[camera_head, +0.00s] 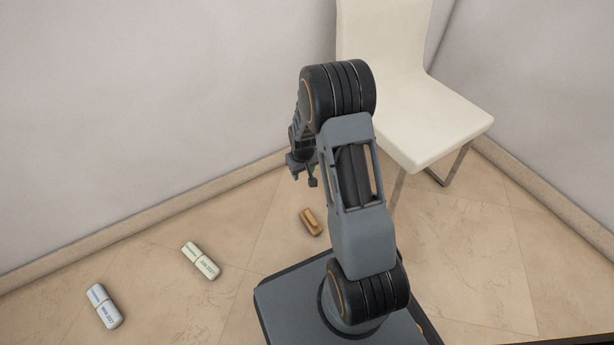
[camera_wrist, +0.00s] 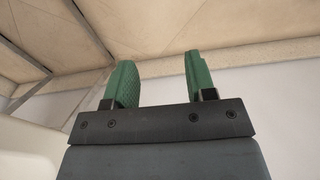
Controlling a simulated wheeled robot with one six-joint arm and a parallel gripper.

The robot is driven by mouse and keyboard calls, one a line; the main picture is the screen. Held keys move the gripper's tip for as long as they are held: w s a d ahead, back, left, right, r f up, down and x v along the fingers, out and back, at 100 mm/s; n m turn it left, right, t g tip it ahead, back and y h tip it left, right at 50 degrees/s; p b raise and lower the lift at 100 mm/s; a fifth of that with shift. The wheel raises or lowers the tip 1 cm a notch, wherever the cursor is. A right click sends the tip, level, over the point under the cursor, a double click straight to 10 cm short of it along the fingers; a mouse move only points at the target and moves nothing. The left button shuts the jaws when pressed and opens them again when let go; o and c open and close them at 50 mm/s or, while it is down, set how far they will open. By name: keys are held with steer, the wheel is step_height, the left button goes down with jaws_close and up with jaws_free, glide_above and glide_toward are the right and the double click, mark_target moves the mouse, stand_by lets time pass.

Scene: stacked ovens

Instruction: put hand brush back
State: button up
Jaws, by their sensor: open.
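My gripper (camera_head: 303,176) hangs in the air beyond that object, near the wall corner and left of the chair. In the wrist view my gripper (camera_wrist: 160,82) has its two green fingers apart with nothing between them. The brown object does not show in the wrist view.
A cream chair (camera_head: 420,115) with metal legs stands at the right, close to my arm. Two pale capsule-shaped objects with printed text lie on the floor, one greenish (camera_head: 200,260) and one bluish (camera_head: 104,306). Walls with a stone baseboard (camera_head: 150,222) bound the tiled floor.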

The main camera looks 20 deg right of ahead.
steer(key=s+a+r, duration=0.2)
steer(key=s+r, duration=0.1)
steer(key=r, duration=0.5)
steer(key=s+a+r, duration=0.2)
steer(key=s+r, duration=0.1)
steer(key=r, duration=0.4)
steer(key=s+a+r+t, duration=0.1)
steer(key=s+a+r, duration=0.1)
steer(key=s+r, duration=0.6)
steer(key=s, duration=0.4)
steer(key=shift+a+r+m+t, duration=0.2)
steer(key=shift+a+m+t, duration=0.1)
steer(key=shift+a+m, duration=0.1)
steer(key=shift+r, duration=0.1)
